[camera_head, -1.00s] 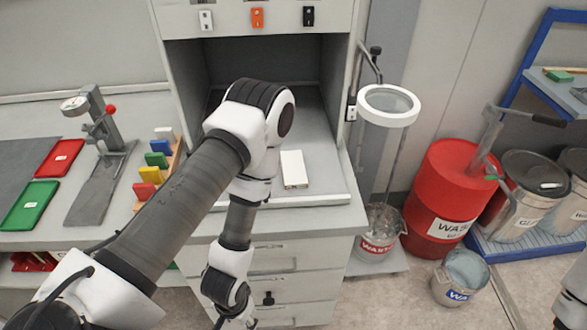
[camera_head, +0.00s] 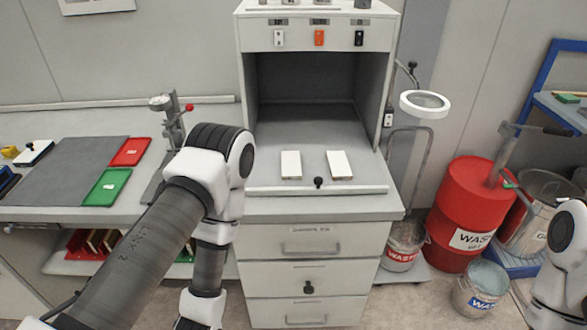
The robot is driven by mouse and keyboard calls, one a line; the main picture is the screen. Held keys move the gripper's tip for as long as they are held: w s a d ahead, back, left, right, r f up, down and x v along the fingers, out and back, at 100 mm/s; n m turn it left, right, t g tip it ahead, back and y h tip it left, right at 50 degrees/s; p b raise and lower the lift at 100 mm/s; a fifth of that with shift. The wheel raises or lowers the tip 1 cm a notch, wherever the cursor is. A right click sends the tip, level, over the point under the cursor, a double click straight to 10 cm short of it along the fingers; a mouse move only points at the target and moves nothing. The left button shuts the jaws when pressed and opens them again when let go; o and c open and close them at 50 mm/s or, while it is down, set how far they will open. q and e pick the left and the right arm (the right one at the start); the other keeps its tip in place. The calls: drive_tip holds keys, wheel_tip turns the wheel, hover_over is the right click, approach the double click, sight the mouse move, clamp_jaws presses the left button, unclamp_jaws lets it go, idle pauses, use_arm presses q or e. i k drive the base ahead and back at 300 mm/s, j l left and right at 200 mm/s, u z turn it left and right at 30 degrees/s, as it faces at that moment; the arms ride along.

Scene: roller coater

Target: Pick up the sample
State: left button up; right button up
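Two small flat white blocks with brownish lower edges, which look like samples, lie side by side on the floor of the grey booth. The left block (camera_head: 291,164) and the right block (camera_head: 339,164) are apart from each other. A small black knob (camera_head: 319,183) stands between them near the front lip. My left arm reaches in from the left, and its gripper is below the frame's bottom edge. Part of my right arm shows at the lower right, and its gripper is out of view too.
The booth (camera_head: 315,80) is open at the front above drawers (camera_head: 305,283). Red (camera_head: 130,152) and green (camera_head: 107,187) trays and a press-like gauge (camera_head: 172,115) are on the left bench. A ring lamp (camera_head: 425,104), red waste drum (camera_head: 464,215) and buckets stand right.

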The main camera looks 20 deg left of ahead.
sight(340, 170)
drive_tip(key=i+l+u, duration=0.2)
drive_tip(key=l+u, duration=0.15)
drive_tip(key=i+l+u, duration=0.15)
drive_tip(key=l+u, duration=0.95)
drive_tip(key=l, duration=0.25)
drive_tip(key=i, duration=0.05)
